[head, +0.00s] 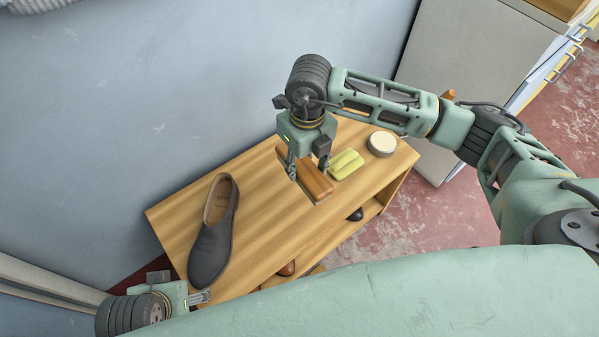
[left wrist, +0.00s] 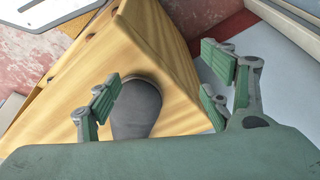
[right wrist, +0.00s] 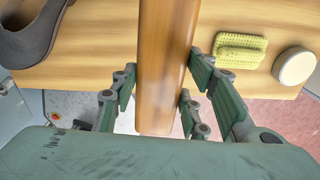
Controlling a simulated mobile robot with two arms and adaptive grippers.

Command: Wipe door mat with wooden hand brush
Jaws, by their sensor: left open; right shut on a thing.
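The wooden hand brush (head: 316,181) is a long brown wooden block at the middle of the wooden bench. My right gripper (head: 308,172) comes down from above and is shut on it. In the right wrist view, the brush (right wrist: 166,45) runs between the fingers of my right gripper (right wrist: 164,90), and its bristles are hidden. My left gripper (head: 205,297) is open and empty near the bench's front left. It also shows in the left wrist view (left wrist: 162,88), over the toe of a grey shoe. I cannot make out a door mat in any view.
A dark grey slip-on shoe (head: 212,235) lies on the bench (head: 262,222) at left. A yellow-green ridged block (head: 345,164) and a round pale-topped tin (head: 382,143) lie right of the brush. More shoes show on the shelf below. A blue-grey wall (head: 130,90) stands behind.

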